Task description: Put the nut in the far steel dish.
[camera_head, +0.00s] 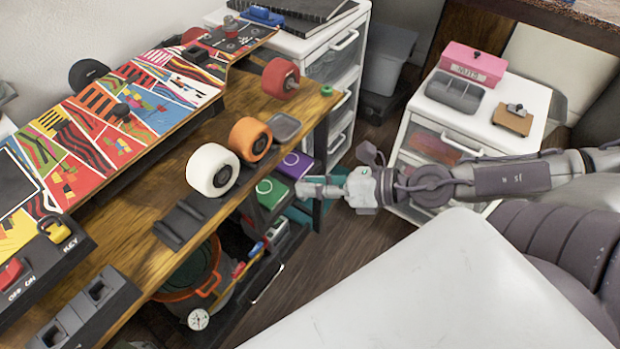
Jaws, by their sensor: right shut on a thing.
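A small grey steel dish (285,127) sits on the wooden bench near its right edge, beyond the orange wheel. It looks empty, and I see no second dish that I can be sure of. My right gripper (308,189) reaches in from the right, past the bench edge and lower in the picture than the dish. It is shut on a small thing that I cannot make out. I cannot pick out the nut anywhere. My left gripper is out of view.
The bench (150,235) carries a painted skateboard deck (125,115), a white wheel (212,170), an orange wheel (250,139) and a red wheel (280,78). A pink NUTS box (473,63) stands on a white drawer unit (530,95). Open floor lies between.

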